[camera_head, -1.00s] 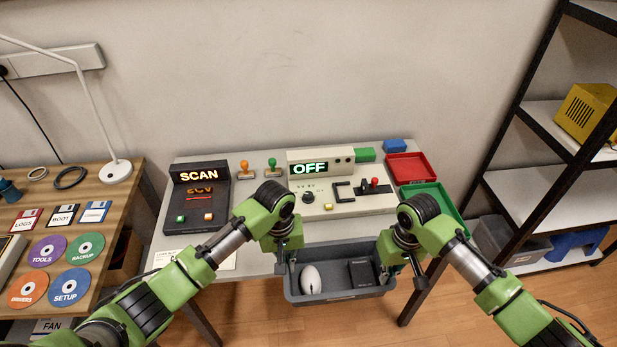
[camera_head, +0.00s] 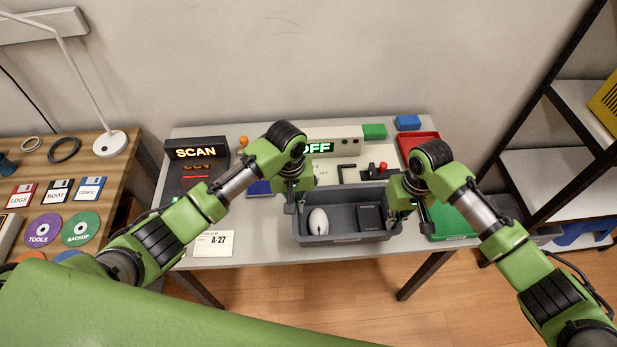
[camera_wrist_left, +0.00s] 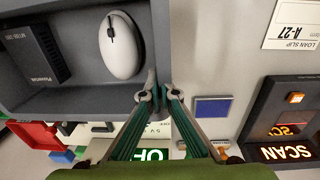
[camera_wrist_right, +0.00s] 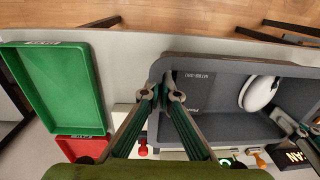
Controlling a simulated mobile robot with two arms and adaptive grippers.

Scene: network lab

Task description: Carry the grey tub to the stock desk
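The grey tub (camera_head: 345,239) is level at the front of the white-grey desk (camera_head: 255,238), overlapping the console in the head view. I cannot tell whether its base touches the desk. It holds a white mouse (camera_head: 318,221) and a black box (camera_head: 370,217). My left gripper (camera_head: 301,207) is shut on the tub's left wall; the left wrist view shows its fingertips (camera_wrist_left: 156,95) pinching the rim. My right gripper (camera_head: 400,213) is shut on the right wall, and its fingertips (camera_wrist_right: 161,95) show at the rim in the right wrist view. No label identifies the stock desk.
A SCAN unit (camera_head: 196,165) and an A-27 loan slip (camera_head: 213,243) are left of the tub. The console with an OFF display (camera_head: 317,147) is behind it. A green tray (camera_head: 452,225) is right. A wooden table (camera_head: 30,170) stands left, a black-framed shelf (camera_head: 540,165) right.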

